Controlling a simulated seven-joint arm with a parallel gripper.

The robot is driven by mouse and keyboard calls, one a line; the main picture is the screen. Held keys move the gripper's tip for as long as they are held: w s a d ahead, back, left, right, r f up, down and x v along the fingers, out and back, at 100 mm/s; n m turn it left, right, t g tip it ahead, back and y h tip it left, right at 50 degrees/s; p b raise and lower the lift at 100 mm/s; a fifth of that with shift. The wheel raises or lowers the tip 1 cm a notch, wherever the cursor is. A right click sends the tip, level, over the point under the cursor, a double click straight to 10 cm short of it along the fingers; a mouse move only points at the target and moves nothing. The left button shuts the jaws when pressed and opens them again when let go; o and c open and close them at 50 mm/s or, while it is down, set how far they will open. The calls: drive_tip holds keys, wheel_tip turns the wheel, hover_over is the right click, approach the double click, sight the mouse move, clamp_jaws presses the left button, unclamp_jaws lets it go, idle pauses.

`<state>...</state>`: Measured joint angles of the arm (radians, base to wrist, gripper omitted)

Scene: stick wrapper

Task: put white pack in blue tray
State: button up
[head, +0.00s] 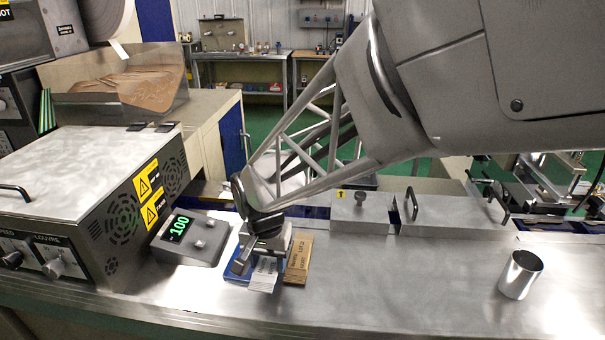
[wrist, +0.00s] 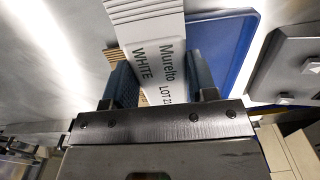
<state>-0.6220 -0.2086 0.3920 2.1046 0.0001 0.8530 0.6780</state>
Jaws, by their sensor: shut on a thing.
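The white pack (wrist: 152,50), printed "Murelto WHITE LOT", is between the two fingers of my gripper (wrist: 160,90) in the wrist view. In the head view the white pack (head: 264,273) shows below my gripper (head: 255,258), which is shut on it. The blue tray (wrist: 226,50) lies right beside and partly behind the pack in the wrist view. In the head view the blue tray (head: 236,276) is mostly hidden by my gripper and the pack. I cannot tell whether the pack touches the tray.
A brown pack (head: 299,258) lies just right of the white pack. A grey display box (head: 190,238) reading 100 stands to the left. A metal cup (head: 520,274) stands at the right. The steel counter between the brown pack and the cup is clear.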

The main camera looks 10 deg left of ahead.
drive_tip(key=shift+w+a+f, duration=0.1)
drive_tip(key=shift+w+a, duration=0.65)
drive_tip(key=shift+w, duration=0.35)
drive_tip(key=shift+w+a+f, duration=0.15)
drive_tip(key=shift+w+a, duration=0.6)
drive_tip(key=shift+w, duration=0.3)
drive_tip(key=shift+w+a+f, duration=0.1)
drive_tip(key=shift+w+a, duration=0.65)
drive_tip(key=shift+w, duration=0.35)
drive_tip(key=shift+f, duration=1.75)
drive_tip(key=shift+f, duration=0.1)
drive_tip(key=o, duration=0.9)
wheel_tip(320, 180, up, 12)
drive_tip(key=shift+d, duration=0.15)
